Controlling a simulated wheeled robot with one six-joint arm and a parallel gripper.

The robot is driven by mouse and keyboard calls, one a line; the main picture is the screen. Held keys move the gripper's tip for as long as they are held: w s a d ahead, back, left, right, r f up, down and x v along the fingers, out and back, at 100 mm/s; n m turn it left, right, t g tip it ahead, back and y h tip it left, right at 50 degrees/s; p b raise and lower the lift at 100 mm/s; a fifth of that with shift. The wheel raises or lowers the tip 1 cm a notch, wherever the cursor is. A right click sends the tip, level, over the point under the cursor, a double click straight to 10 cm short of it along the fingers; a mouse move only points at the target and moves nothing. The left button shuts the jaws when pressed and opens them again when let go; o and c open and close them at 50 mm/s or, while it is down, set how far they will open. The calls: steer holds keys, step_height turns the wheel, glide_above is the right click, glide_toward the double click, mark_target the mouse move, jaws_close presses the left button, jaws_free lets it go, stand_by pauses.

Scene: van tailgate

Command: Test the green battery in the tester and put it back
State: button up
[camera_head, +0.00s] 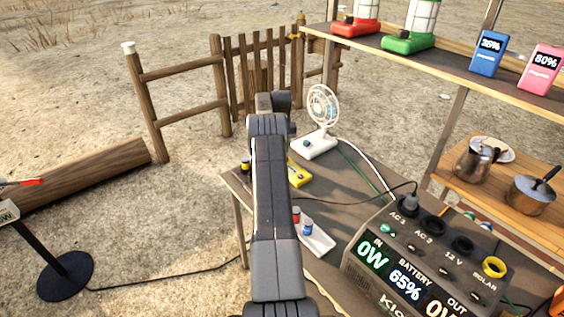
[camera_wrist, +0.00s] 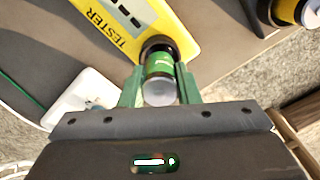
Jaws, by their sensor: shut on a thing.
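The yellow tester (camera_wrist: 110,22) lies on the table at the top of the wrist view, and part of it shows in the head view (camera_head: 299,174) just right of my arm. My gripper (camera_wrist: 160,80) is shut on the green battery (camera_wrist: 160,64), one green finger on each side. The battery's pale round end faces the wrist camera. Its far end meets a dark round part at the tester's edge; I cannot tell whether it is seated there. In the head view my arm hides the gripper and the green battery.
A white tray (camera_head: 318,241) with a red and a blue battery is near the power station (camera_head: 405,262). A white fan (camera_head: 318,145) stands behind the tester. A black-and-yellow object (camera_wrist: 292,10) is close at the upper right. A shelf (camera_head: 455,68) rises at the right.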

steer(key=shift+f+b, duration=0.7)
steer(key=shift+f, duration=0.4)
steer(key=shift+s+f, duration=0.15)
steer(key=shift+f, duration=0.1)
steer(key=o, duration=1.1)
steer(key=shift+d+f, duration=0.1)
steer(key=shift+d, duration=0.05)
steer(key=shift+o, duration=0.2)
steer(key=shift+s+a+f, duration=0.1)
steer(key=shift+a, duration=0.1)
step_height(320, 180, up, 15)
steer(key=b, duration=0.1)
steer(key=shift+d, duration=0.4)
steer(key=shift+f, duration=0.2)
